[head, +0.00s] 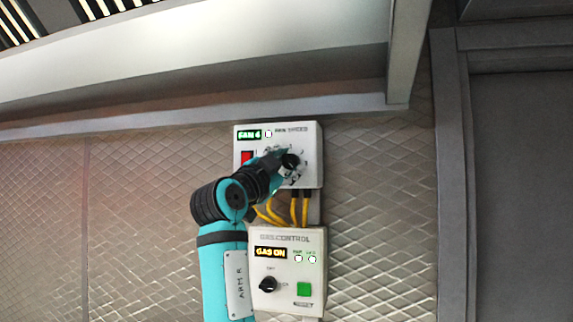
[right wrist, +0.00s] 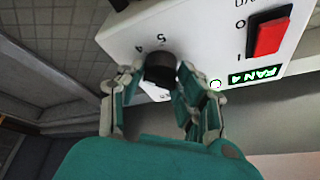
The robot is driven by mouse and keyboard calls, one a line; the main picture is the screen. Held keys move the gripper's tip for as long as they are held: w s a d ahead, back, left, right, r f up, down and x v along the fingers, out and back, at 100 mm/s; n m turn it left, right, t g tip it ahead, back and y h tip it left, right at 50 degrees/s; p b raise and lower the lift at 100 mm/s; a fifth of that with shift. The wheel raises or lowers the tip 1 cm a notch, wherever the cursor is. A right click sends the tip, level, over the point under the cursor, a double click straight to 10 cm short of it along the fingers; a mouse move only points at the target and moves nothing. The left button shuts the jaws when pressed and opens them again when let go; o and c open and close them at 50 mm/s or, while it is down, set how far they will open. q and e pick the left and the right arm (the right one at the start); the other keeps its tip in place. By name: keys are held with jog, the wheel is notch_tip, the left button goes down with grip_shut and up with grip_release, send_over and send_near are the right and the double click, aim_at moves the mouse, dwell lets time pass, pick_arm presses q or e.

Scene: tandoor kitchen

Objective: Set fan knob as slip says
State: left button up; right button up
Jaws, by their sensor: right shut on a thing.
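The fan speed box (head: 313,140) is a white panel on the tiled wall in the head view. Its lit green display (head: 249,134) reads FAN 4, and the same reading shows in the right wrist view (right wrist: 255,76). A red rocker switch (right wrist: 268,37) sits beside the display. The black fan knob (right wrist: 160,68) is between the fingers of my right gripper (right wrist: 155,92), which is shut on it. The numbers 4 and 5 show by the knob; its pointer is hidden. My right gripper partly covers the dial in the head view (head: 283,165). The slip and my left gripper are not in view.
A gas control box (head: 320,262) hangs just below, with a GAS ON display (head: 270,253), a black knob (head: 268,284) and a green button (head: 304,289). Yellow cables (head: 294,210) run between the boxes. A metal hood (head: 200,65) overhangs above.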

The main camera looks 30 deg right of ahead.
jog(key=shift+r+m+g, duration=0.1)
jog(key=shift+m+g, duration=0.3)
jog(key=shift+m, duration=0.7)
jog(key=o, duration=1.1)
jog(key=shift+w, duration=0.1)
jog(key=v, duration=1.2)
jog(key=shift+a, duration=0.1)
